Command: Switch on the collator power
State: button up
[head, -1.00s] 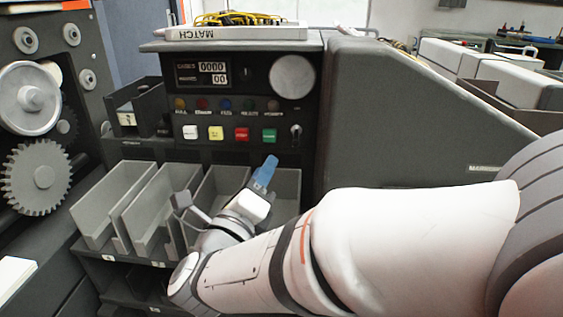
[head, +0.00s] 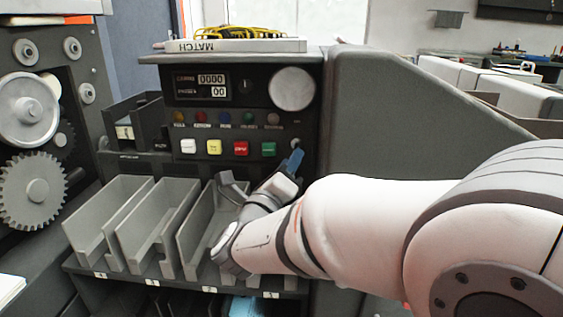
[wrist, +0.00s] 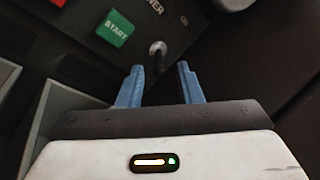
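The collator's control panel (head: 220,125) stands upright ahead of my arm. Its power toggle (wrist: 157,56) is a small metal lever beside the green START button (wrist: 114,28), below printed POWER lettering. I cannot tell which way the lever is set. My gripper (wrist: 159,72) is open, with two blue fingers apart and nothing between them. The toggle lies just beyond the fingertips, roughly in line with the gap, apart from both fingers. In the head view my gripper (head: 293,160) is at the panel's lower right, and the toggle is small and unclear there.
White, yellow, red and green buttons line the panel; the green one (head: 268,149) is closest to my gripper. Grey card bins (head: 110,225) stand below, with my wrist over the right-hand ones. A sloped dark housing (head: 400,120) is at right. A MATCH-labelled tray (head: 235,46) lies on top.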

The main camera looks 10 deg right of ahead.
jog(key=shift+x, duration=1)
jog(key=shift+c, duration=0.5)
grip_shut()
